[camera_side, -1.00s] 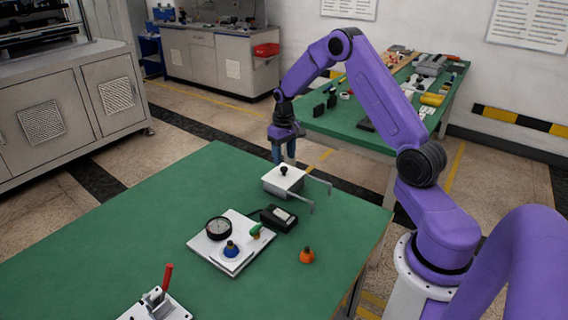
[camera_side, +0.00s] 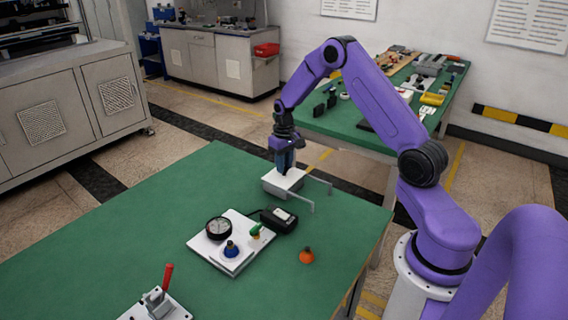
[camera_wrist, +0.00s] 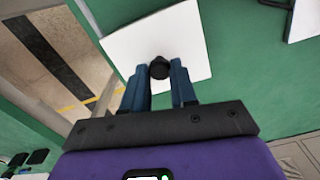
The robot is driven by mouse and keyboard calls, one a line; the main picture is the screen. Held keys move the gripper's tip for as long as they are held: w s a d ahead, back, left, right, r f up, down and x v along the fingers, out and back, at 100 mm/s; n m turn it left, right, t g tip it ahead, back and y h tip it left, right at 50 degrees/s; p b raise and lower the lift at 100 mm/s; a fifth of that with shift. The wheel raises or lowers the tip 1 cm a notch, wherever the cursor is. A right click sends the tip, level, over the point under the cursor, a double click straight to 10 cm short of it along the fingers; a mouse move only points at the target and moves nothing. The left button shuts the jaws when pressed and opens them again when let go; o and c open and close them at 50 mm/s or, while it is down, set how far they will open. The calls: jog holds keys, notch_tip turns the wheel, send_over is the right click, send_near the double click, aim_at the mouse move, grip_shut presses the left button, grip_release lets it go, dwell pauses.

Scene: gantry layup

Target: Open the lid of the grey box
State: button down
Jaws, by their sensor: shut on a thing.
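The lid fills the upper middle of the wrist view (camera_wrist: 130,50). My gripper (camera_side: 285,173) points down over the lid, its blue fingers at the black knob (camera_wrist: 160,67) in the lid's middle. The fingers are shut on the knob, one on each side of it. In the side view the fingers hide most of the knob.
A black device (camera_side: 279,219), an orange knob (camera_side: 306,256) and a white plate (camera_side: 205,246) with a dial gauge (camera_side: 219,229) lie nearer. The table's left part is clear.

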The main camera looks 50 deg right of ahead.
jog(key=s, duration=0.8)
jog(key=shift+s, duration=0.3)
jog(key=c, duration=0.9)
grip_release()
jog(key=shift+r, duration=0.15)
notch_tip(320, 180, up, 17)
jog(key=shift+r, duration=0.1)
